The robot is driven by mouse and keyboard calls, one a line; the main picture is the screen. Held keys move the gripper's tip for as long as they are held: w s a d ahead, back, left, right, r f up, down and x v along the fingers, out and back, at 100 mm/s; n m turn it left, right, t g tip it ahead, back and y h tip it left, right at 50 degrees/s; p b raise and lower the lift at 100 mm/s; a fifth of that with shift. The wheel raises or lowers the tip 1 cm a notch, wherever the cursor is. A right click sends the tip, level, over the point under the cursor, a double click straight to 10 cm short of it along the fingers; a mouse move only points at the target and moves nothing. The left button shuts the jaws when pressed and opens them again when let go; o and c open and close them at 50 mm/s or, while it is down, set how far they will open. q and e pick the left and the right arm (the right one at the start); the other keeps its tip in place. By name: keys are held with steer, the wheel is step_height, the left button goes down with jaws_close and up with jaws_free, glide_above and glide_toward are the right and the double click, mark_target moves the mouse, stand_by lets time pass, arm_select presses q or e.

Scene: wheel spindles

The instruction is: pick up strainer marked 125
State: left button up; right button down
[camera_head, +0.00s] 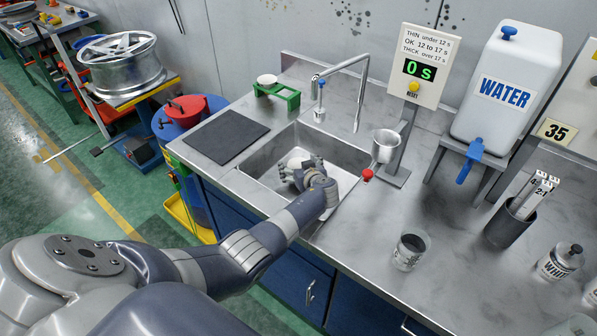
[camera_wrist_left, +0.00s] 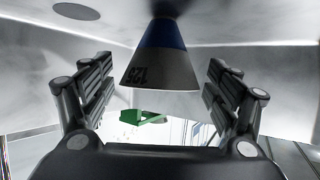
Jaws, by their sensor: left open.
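The strainer marked 125 (camera_wrist_left: 160,65) is a cone with a pale wide part, a blue band and a dark narrow end. In the left wrist view its number reads upside down, and it shows between the two spread fingers of my left gripper (camera_wrist_left: 160,95). A gap is visible on each side, so the fingers are not closed on it. In the head view my left gripper (camera_head: 294,172) is down inside the sink (camera_head: 262,168), next to a whitish shape (camera_head: 296,156) that it partly hides. My right gripper does not show.
A faucet (camera_head: 341,68) arches over the sink's back. A green stand (camera_head: 277,95) with a white piece is behind it. A metal cup (camera_head: 385,145) on the timer post is to the right, with a glass beaker (camera_head: 411,250) nearer. A dark mat (camera_head: 226,137) lies left.

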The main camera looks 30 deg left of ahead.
arm_select(q)
steer(key=c, duration=0.9)
steer(key=shift+r, duration=0.1)
